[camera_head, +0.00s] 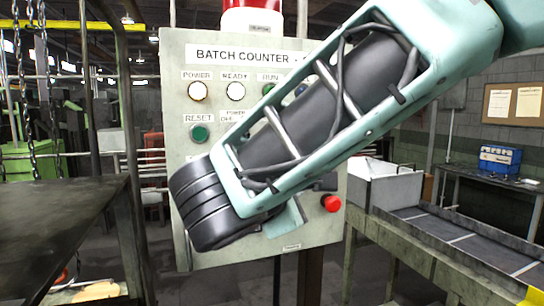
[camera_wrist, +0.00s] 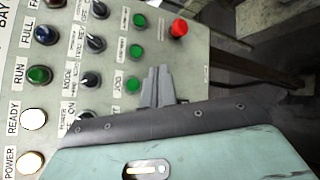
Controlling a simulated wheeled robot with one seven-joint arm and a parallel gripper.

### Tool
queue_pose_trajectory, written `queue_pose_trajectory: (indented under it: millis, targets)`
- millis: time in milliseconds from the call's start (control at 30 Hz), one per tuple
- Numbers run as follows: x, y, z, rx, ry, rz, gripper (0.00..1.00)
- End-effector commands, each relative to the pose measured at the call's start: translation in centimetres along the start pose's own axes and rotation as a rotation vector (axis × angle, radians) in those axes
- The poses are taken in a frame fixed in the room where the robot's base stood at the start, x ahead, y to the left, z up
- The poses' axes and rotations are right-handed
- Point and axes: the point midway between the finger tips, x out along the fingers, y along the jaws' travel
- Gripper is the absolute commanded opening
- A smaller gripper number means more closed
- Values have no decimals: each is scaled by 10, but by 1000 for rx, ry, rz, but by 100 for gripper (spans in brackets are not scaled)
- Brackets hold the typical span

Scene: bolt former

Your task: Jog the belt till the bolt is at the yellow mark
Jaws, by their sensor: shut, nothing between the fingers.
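My gripper (camera_wrist: 158,71) is shut and empty in the wrist view. Its grey fingertips are in front of the control panel (camera_wrist: 205,62), beside the green JOG button (camera_wrist: 133,84). I cannot tell whether they touch the panel. In the head view my arm crosses the panel (camera_head: 180,130) and hides its middle and the JOG button. The belt (camera_head: 440,228) runs along the right, dark with pale cross lines. A yellow patch (camera_head: 535,297), perhaps the yellow mark, is cut off at the lower right corner. I see no bolt on the visible belt.
Two more green buttons (camera_wrist: 136,51) and a red button (camera_wrist: 179,29) are near my fingers; black selector knobs (camera_wrist: 91,80) are on their other side. A white bin (camera_head: 385,185) stands at the belt's far end. A dark table (camera_head: 60,225) is at left.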

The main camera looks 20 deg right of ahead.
Motion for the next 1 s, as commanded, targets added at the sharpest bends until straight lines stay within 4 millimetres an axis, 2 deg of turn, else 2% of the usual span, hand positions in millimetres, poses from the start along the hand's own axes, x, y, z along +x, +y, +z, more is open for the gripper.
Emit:
queue_pose_trajectory:
  millis: [100,533,1000]
  targets:
    - [-2,8,2,1,-8,26,0]
    - [2,10,-1,2,-8,24,0]
    - [43,42,-30,2,-10,24,0]
